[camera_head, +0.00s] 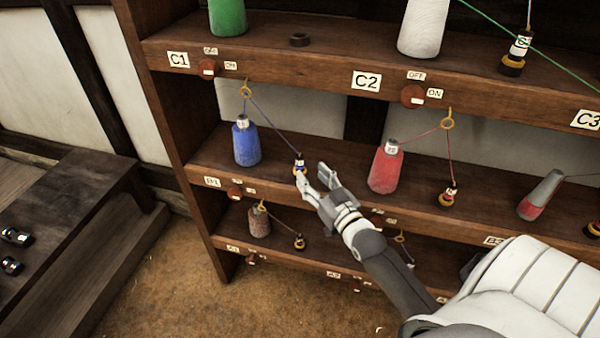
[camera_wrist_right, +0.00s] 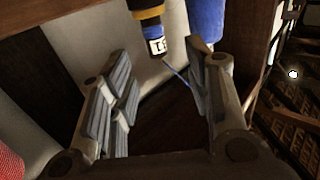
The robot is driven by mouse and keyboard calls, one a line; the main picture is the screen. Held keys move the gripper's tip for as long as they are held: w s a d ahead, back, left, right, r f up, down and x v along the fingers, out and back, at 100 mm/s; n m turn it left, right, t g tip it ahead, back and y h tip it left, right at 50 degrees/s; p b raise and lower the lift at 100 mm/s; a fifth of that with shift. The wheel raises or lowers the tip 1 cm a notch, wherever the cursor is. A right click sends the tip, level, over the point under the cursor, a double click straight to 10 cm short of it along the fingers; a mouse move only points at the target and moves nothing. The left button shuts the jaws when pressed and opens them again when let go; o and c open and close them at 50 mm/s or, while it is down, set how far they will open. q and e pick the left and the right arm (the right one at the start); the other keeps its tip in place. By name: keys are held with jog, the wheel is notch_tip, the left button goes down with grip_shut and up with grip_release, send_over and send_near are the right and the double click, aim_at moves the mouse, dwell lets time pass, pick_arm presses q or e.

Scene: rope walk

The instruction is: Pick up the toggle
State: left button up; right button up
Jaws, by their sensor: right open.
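Several small toggles with black and yellow bands and a white label stand on the shelves. The closest to my right gripper (camera_head: 312,174) is the toggle (camera_head: 300,163) beside the blue spool (camera_head: 246,143), tied to its thread. The gripper's fingers are apart with nothing between them, just in front of that toggle in the picture. In the right wrist view this toggle (camera_wrist_right: 155,38) shows past the fingertips of my open gripper (camera_wrist_right: 160,85), a little above the gap, with the blue thread running down beside it. My left gripper is not in view.
The wooden shelf (camera_head: 330,190) runs across with a red spool (camera_head: 386,166) right of my gripper. A brass guide ring (camera_head: 246,91) carries the blue thread under the upper shelf (camera_head: 300,66). Red knobs line the shelf fronts. A dark bench (camera_head: 75,200) stands at left.

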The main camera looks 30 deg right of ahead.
aim_at(302, 164)
jog(key=w+b, duration=0.1)
jog(key=w, duration=0.2)
jog(key=shift+w+d+f, duration=0.15)
jog(key=shift+w, duration=0.05)
jog(key=w+b, duration=0.3)
jog(key=w, duration=0.1)
jog(key=shift+w+d+f+b, duration=0.1)
jog(key=shift+d+f+b, duration=0.2)
jog(key=shift+d, duration=0.1)
jog(key=shift+w+r, duration=0.15)
jog(key=shift+w, duration=0.25)
jog(key=shift+c, duration=0.3)
grip_shut()
